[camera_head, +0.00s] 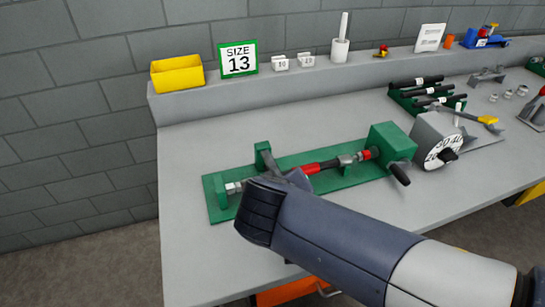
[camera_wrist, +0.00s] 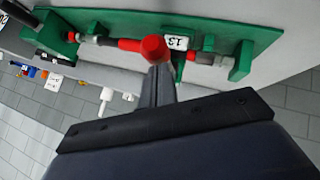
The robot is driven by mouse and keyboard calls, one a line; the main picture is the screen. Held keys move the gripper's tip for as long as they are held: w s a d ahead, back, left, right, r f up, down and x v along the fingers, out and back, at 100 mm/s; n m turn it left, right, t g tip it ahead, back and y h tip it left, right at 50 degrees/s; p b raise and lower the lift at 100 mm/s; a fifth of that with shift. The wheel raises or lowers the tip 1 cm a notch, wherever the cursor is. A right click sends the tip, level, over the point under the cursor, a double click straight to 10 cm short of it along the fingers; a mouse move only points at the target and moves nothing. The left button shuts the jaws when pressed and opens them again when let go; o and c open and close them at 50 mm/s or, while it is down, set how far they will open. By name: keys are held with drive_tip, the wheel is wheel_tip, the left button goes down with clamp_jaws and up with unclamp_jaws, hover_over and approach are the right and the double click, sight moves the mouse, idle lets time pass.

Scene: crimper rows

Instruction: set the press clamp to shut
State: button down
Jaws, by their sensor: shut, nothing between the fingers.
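The press (camera_head: 222,205) is a long green base on the table, with a green upright, a green box (camera_head: 390,140) with a black crank handle (camera_head: 400,174), and a rod with red sections (camera_head: 322,167) along it. In the wrist view the green base (camera_wrist: 105,17) lies across the top, with a red round-ended handle (camera_wrist: 154,48) that looks like the clamp lever. My gripper (camera_wrist: 157,72) is shut and empty, its fingertips just at the red end; I cannot tell whether they touch. In the head view my arm hides the fingertips and part of the base.
A grey dial box (camera_head: 437,140) stands right of the press. A green rack (camera_head: 405,103) of black-handled tools lies behind it. A size 13 sign (camera_head: 238,59) and yellow bin (camera_head: 177,75) stand on the back ledge. The table left of the press is clear.

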drive_tip(key=f+b, duration=0.1)
drive_tip(key=b, duration=0.1)
drive_tip(key=f+b, duration=0.1)
drive_tip(key=f, duration=0.1)
drive_tip(key=shift+s+d+b, duration=0.1)
drive_tip(key=shift+s+b, duration=0.25)
drive_tip(key=shift+s, duration=0.05)
